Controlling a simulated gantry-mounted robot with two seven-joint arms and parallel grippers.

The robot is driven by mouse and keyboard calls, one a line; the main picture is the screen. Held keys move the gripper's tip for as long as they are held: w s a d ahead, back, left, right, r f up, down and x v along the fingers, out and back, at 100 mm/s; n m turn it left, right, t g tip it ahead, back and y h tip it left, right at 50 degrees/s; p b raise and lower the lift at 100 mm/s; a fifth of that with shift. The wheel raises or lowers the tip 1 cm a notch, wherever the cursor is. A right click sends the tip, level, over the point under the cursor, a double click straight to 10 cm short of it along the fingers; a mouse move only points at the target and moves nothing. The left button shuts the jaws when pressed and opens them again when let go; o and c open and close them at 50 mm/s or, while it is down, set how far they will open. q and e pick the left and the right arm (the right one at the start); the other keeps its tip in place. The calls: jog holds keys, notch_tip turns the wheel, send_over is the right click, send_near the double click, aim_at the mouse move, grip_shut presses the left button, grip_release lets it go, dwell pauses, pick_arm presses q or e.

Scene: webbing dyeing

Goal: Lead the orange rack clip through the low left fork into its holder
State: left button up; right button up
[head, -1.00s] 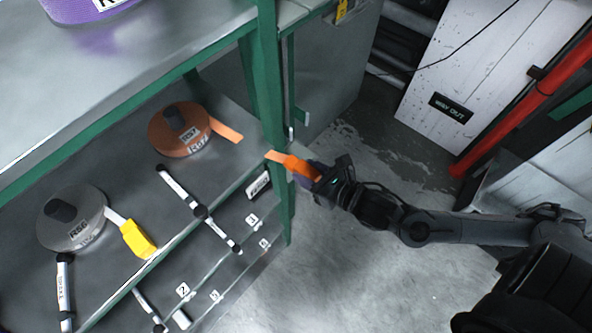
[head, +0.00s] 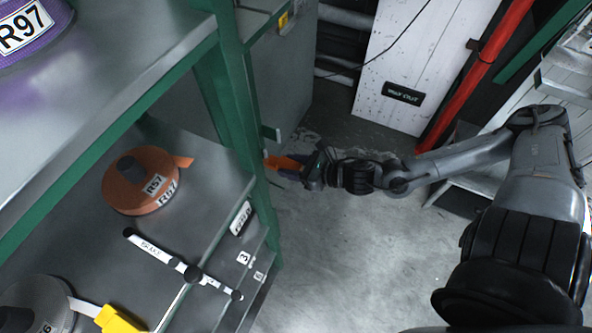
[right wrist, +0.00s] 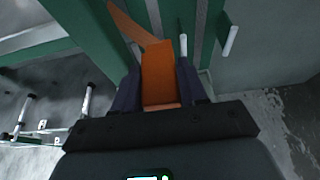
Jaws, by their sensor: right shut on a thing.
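The orange rack clip (head: 283,162) is between the jaws of my right gripper (head: 296,170), beside the green rack post (head: 240,130). In the right wrist view the clip (right wrist: 159,75) lies between the dark fingers, and an orange strap runs from it up and left. A green bracket with a pale tip (right wrist: 229,40) is to the right of the clip in the wrist view. I cannot tell which part is the low left fork or the holder. My left gripper is not in view.
A grey roll (head: 38,300) with a yellow clip (head: 118,320) is at lower left. A purple roll (head: 35,35) is on the upper shelf. Bare floor (head: 340,265) lies right of the rack.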

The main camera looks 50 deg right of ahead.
aim_at(272, 160)
jog(key=shift+w+a+f+b, duration=0.1)
jog(key=shift+w+a+b, duration=0.05)
jog(key=shift+w+b, duration=0.45)
jog(key=shift+w+a+f+b, duration=0.1)
jog(key=shift+w+b, duration=0.45)
jog(key=shift+w, duration=0.05)
jog(key=shift+w+a+r+b, duration=0.1)
jog(key=shift+w+a+b, duration=0.05)
jog(key=shift+w+b, duration=0.35)
jog(key=shift+w+a+r+b, duration=0.1)
jog(key=shift+w+b, duration=0.2)
jog(key=shift+w, duration=0.3)
jog(key=shift+w+a, duration=0.15)
jog(key=shift+w, duration=0.55)
jog(key=f+b, duration=0.4)
jog(key=f, duration=0.1)
jog(key=w+f+b, duration=0.1)
jog(key=f+b, duration=0.8)
jog(key=f, duration=0.1)
jog(key=shift+w+a+f+b, duration=0.3)
jog(key=shift+w+a, duration=0.05)
jog(key=shift+a, duration=0.05)
notch_tip(272, 160, down, 6)
jog(key=b, duration=0.5)
jog(key=shift+r+b, duration=0.25)
jog(key=shift+b, duration=0.05)
